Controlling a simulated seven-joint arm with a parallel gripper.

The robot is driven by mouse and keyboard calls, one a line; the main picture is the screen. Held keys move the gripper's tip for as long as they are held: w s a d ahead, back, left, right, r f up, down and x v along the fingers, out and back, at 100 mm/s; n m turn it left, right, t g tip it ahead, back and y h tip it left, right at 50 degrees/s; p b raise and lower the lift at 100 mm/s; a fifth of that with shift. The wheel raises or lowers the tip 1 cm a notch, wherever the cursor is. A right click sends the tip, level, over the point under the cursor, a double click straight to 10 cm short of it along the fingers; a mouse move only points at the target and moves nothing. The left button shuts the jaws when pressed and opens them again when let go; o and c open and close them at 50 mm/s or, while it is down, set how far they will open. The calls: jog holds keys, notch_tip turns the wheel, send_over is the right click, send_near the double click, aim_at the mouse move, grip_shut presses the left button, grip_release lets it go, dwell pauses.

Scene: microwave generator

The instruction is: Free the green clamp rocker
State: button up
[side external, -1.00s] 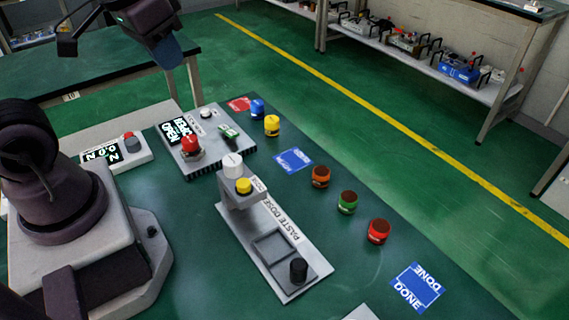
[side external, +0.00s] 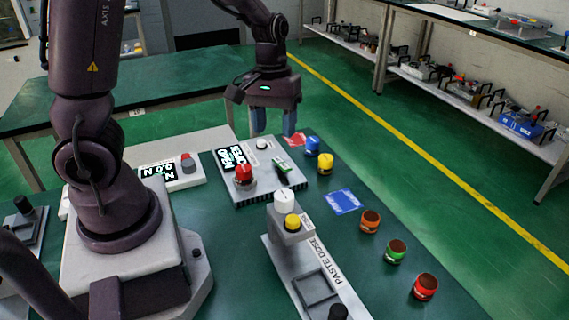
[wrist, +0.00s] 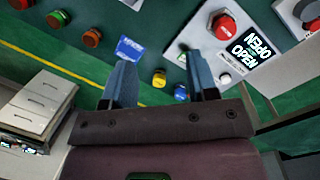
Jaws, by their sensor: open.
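The green clamp rocker (side external: 282,168) sits on top of a grey box (side external: 268,200), right of its red button (side external: 243,174). It is small, with green and white showing. In the wrist view the rocker (wrist: 182,60) is partly visible near the right finger. My gripper (side external: 274,132) is open and empty, with two blue fingers pointing down. It hangs above and behind the box, apart from the rocker. In the wrist view its fingers (wrist: 160,65) are spread wide with nothing between them held.
Blue (side external: 312,145) and yellow (side external: 325,163) capped jars stand right of the box. Orange, green and red pots line the right. A paste-dosing stand (side external: 284,205) rises in front.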

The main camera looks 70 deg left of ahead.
aim_at(284, 165)
jog(key=w+a+f+n+y, duration=0.2)
jog(key=w+a+f+n, duration=0.45)
jog(key=a+n, duration=0.3)
jog(key=f, duration=1.2)
jog(key=shift+a, duration=0.35)
